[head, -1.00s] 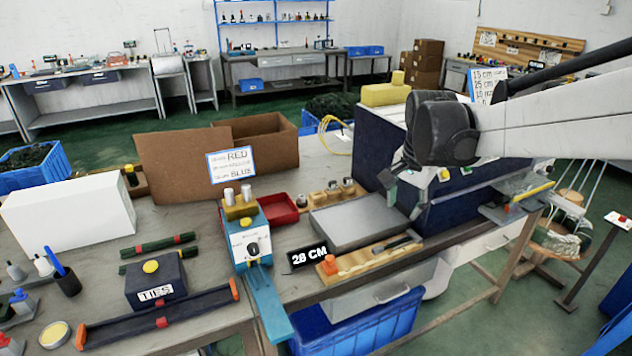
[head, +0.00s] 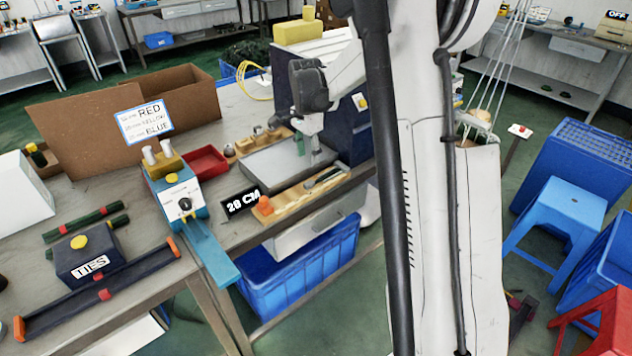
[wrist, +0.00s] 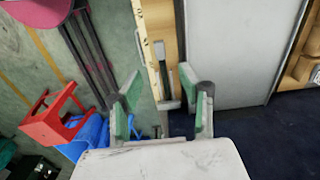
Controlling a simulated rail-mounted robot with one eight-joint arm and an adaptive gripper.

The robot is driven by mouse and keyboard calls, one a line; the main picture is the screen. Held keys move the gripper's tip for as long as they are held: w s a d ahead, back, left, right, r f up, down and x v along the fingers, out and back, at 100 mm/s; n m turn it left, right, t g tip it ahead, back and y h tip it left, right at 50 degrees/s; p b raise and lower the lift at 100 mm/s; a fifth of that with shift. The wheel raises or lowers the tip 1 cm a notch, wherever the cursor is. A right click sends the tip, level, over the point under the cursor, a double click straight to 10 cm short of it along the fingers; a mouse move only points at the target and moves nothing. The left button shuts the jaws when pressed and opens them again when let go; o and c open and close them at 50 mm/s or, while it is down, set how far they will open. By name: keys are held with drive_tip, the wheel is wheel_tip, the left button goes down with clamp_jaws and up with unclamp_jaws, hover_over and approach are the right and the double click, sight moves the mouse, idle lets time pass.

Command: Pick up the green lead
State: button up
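No single green lead can be told apart for sure. Two thin dark green lengths with red bands lie on the bench at the left of the head view: a longer one (head: 84,222) and a shorter one (head: 116,222) partly behind the TIES box. My gripper (head: 312,143) is far to their right, around the right end of the grey flat tray (head: 262,172). In the wrist view my gripper (wrist: 160,100) is open, its green-padded fingers apart with nothing held between them. The green lengths are not recognisable in the wrist view.
The navy TIES box (head: 88,262), a blue device (head: 180,205) and a red tray (head: 206,162) stand on the bench. My arm blocks the centre-right; blue stools and bins stand at the right.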

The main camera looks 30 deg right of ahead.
hover_over(310, 182)
drive_tip(key=f, duration=0.5)
drive_tip(key=shift+a+f, duration=0.2)
drive_tip(key=shift+a, duration=0.1)
drive_tip(key=shift+d+f+b, duration=0.2)
drive_tip(key=shift+f+b, duration=0.05)
drive_tip(key=shift+f, duration=1.05)
drive_tip(key=shift+d+f+b, duration=0.15)
drive_tip(key=shift+f+b, duration=0.05)
drive_tip(key=shift+f, duration=1.1)
clamp_jaws()
drive_tip(key=shift+r, duration=0.1)
